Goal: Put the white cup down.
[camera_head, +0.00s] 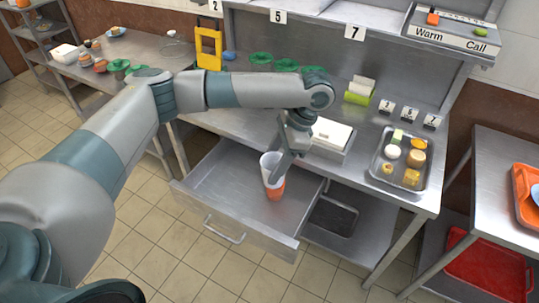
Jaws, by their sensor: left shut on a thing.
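The white cup (268,164) is upright between the fingers of my left gripper (277,167), which is shut on it. An orange cup (274,193) shows directly below the white cup, over the open drawer (222,186) of the steel counter. The white cup hides the top of the orange one. I cannot tell whether the white cup sits inside it or just above it. The fingers cover part of the white cup's right side. My right gripper is not in view.
The drawer floor left of the cups is bare. On the counter stand a white-topped box (331,134), a metal tray (431,160) of several food items, a green holder (358,97) and a yellow frame (208,47). A red tray (487,268) lies low at right.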

